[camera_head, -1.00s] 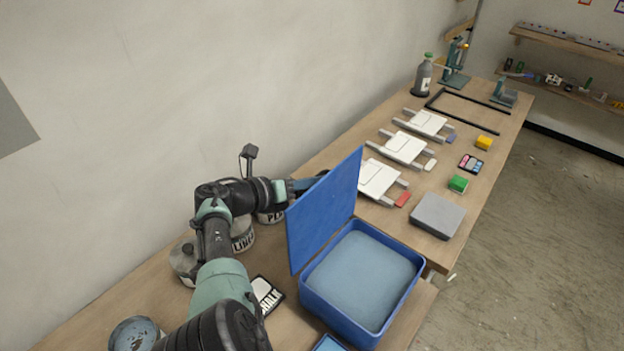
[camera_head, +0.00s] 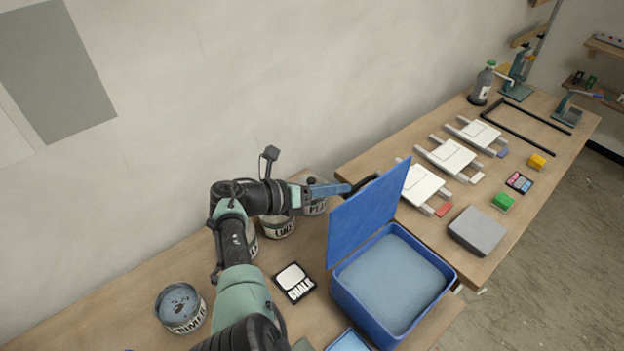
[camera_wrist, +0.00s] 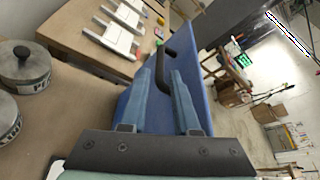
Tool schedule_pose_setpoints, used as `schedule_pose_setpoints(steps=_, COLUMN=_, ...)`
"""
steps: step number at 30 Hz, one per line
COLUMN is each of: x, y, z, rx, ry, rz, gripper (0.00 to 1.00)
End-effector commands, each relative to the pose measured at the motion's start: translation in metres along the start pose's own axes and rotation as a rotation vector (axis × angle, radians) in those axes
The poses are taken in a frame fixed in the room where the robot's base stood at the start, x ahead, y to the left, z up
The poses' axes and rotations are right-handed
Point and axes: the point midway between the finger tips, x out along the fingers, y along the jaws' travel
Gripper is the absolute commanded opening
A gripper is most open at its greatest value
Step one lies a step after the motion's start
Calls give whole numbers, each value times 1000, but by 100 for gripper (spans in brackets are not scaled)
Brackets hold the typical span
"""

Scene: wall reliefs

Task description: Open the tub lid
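The blue tub (camera_head: 352,305) stands on the bench with its blue lid (camera_head: 375,212) raised steeply on the wall side. The lid also shows in the wrist view (camera_wrist: 198,90). A dark bar handle (camera_wrist: 161,68) is on the lid's outer face. My gripper (camera_head: 348,188) is on the wall side of the lid, close to the handle. In the wrist view my fingers (camera_wrist: 163,82) stand apart with a gap, and the handle's near part lies between or just past their tips. Contact with it is not clear. The tub's inside shows a pale blue surface.
Paint tins (camera_head: 180,308) and a chalk box (camera_head: 294,283) stand on the wall side of the bench. A grey box (camera_head: 477,231) and white panels (camera_head: 424,184) lie beyond the tub. A plain wall rises behind my arm.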

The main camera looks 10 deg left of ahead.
Motion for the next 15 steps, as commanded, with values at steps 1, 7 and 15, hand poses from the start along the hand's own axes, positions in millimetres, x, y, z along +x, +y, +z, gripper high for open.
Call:
schedule_pose_setpoints(steps=1, x=-12, y=-1, z=1, rx=-1, ry=1, rz=3, gripper=30)
schedule_pose_setpoints(steps=7, x=-41, y=1, z=-2, rx=-1, ry=1, rz=2, gripper=30)
schedule_pose_setpoints(steps=15, x=-57, y=1, z=-2, rx=-2, ry=2, rz=1, gripper=30)
